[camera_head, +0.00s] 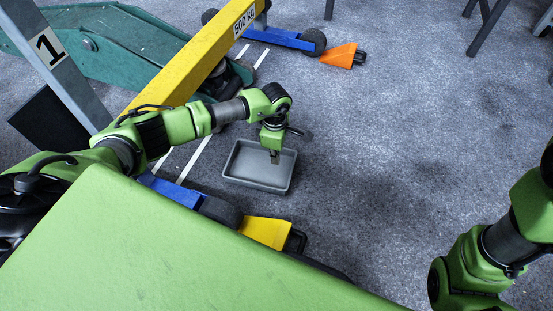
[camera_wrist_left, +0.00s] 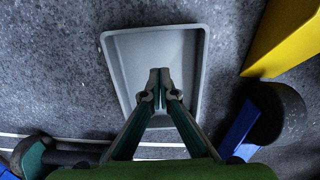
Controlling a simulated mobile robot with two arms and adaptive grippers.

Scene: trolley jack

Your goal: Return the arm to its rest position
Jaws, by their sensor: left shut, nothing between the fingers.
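My left arm (camera_head: 195,122) is green with dark joints and reaches out from the left in the head view. My left gripper (camera_head: 274,157) points down over a grey tray (camera_head: 240,178) on the floor. In the left wrist view its two fingers (camera_wrist_left: 160,75) are together with nothing between them, and the tray (camera_wrist_left: 115,70) lies below, looking empty. I cannot tell how high the fingertips are above the tray. My right arm (camera_head: 470,255) shows at the right edge of the head view; its gripper is out of view.
A yellow beam marked 500 kg (camera_head: 195,62) slants behind my left arm. A green trolley jack (camera_head: 115,45) stands at upper left. A yellow wedge (camera_head: 265,231) and a blue bar with a wheel (camera_head: 172,190) lie near the tray. An orange wedge (camera_head: 338,56) is farther back. Floor right of the tray is clear.

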